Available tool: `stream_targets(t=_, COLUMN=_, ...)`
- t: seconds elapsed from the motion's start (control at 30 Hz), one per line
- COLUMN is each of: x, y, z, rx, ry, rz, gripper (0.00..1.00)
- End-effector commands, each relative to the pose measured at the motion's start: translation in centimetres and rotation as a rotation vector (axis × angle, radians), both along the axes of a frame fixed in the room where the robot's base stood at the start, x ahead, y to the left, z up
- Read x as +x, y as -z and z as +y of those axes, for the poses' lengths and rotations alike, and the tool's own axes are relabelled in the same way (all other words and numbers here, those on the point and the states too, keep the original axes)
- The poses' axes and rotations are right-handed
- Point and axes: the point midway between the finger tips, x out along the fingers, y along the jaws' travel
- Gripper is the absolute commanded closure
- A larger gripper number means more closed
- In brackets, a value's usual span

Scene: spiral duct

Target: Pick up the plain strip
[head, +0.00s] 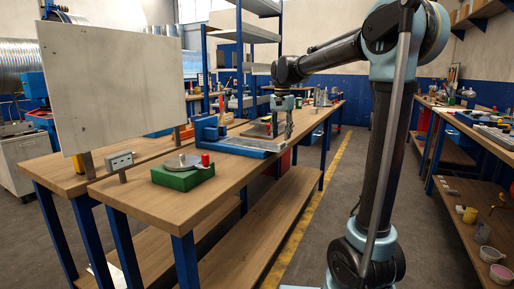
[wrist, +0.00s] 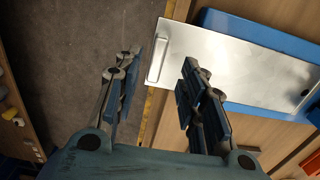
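A flat silver metal strip (wrist: 235,62), which looks like the plain strip, lies across a blue base (wrist: 270,24) in the wrist view. Its left end has a short raised light tab (wrist: 159,60), and a small dark spot shows near its right end. In the head view the strip (head: 246,148) shows as a thin grey band on the blue base. My gripper (wrist: 158,92) is open and empty, its fingers apart. In the wrist view the fingers sit just below the strip's left end, with the right finger overlapping its lower edge. My gripper (head: 284,122) hangs over the bench in the head view.
A large pale board (head: 113,85) stands at left. An aisle of open floor lies right of the bench.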

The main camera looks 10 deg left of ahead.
Motion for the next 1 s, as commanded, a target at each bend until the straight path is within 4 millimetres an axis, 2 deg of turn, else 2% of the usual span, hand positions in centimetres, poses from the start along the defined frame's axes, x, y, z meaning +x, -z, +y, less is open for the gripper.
stream_targets(t=0.1, x=0.0, y=1.8, z=-0.4, rx=0.0, ry=0.001, rz=0.0, gripper=0.62)
stream_targets(t=0.27, x=0.0, y=3.5, z=-0.4, rx=0.0, ry=0.0, rz=0.0, gripper=0.62)
stream_targets(t=0.57, x=0.0, y=4.0, z=-0.4, rx=0.0, ry=0.0, rz=0.0, gripper=0.62)
stream_targets(t=0.6, x=0.0, y=4.0, z=-0.4, rx=0.0, ry=0.001, rz=0.0, gripper=0.65)
stream_targets(t=0.77, x=0.0, y=4.0, z=-0.4, rx=0.0, ry=0.001, rz=0.0, gripper=1.0)
stream_targets(t=1.0, x=0.0, y=4.0, z=-0.4, rx=0.0, ry=0.001, rz=0.0, gripper=1.0)
